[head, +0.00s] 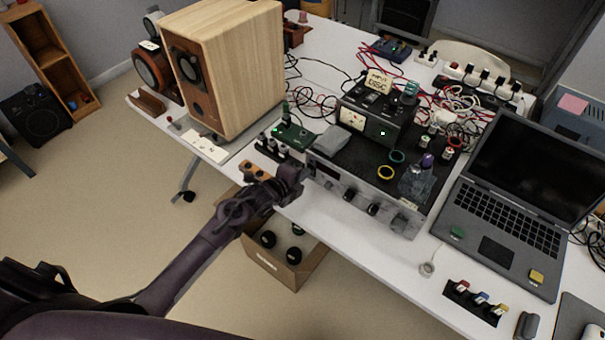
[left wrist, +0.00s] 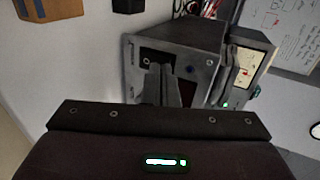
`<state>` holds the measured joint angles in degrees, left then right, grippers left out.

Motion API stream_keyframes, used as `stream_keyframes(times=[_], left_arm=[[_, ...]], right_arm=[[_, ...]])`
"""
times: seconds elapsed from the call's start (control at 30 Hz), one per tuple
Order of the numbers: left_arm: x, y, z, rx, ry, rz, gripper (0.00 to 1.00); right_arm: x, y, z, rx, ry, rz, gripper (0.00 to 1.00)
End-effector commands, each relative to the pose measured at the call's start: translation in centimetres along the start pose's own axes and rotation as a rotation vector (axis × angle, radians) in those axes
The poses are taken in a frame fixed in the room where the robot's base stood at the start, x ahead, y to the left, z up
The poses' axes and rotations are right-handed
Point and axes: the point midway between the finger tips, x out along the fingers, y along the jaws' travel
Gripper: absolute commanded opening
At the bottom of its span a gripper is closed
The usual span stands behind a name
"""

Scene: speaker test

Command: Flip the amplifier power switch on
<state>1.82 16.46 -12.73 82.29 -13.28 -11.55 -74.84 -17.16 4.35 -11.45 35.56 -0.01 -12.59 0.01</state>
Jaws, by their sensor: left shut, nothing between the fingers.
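The amplifier (head: 360,200) is a wide box with a silver front panel and several black knobs, at the table's front edge in the head view. My left gripper (head: 302,174) is shut and empty at the left end of that panel. In the left wrist view the closed fingers (left wrist: 168,82) point at the amplifier's panel (left wrist: 205,72) and cover part of a dark area on it. A small dark round control shows to their right. I cannot make out the power switch or tell whether the fingertips touch the panel. My right gripper is not in view.
A meter box (head: 370,120) and loose parts sit on the amplifier. A wooden speaker (head: 235,70) stands to the left, a laptop (head: 500,200) to the right. A cardboard box (head: 285,265) is below the table edge. Cables crowd the back; the table's front right has some free room.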

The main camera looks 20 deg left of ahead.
Motion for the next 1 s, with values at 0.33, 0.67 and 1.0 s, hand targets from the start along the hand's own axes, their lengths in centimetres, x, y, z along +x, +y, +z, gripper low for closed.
stream_keyframes(times=[0.33,0.67,1.0], left_arm=[[0.5,-0.4,-0.1,-0.001,0.004,0.06,0.0],[0.0,-1.6,-0.1,0.0,0.003,0.06,0.0],[-0.2,-1.9,-0.1,-0.001,0.003,0.06,0.0]], right_arm=[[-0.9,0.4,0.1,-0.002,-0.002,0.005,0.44],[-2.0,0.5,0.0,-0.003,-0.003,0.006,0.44],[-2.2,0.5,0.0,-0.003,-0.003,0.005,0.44]])
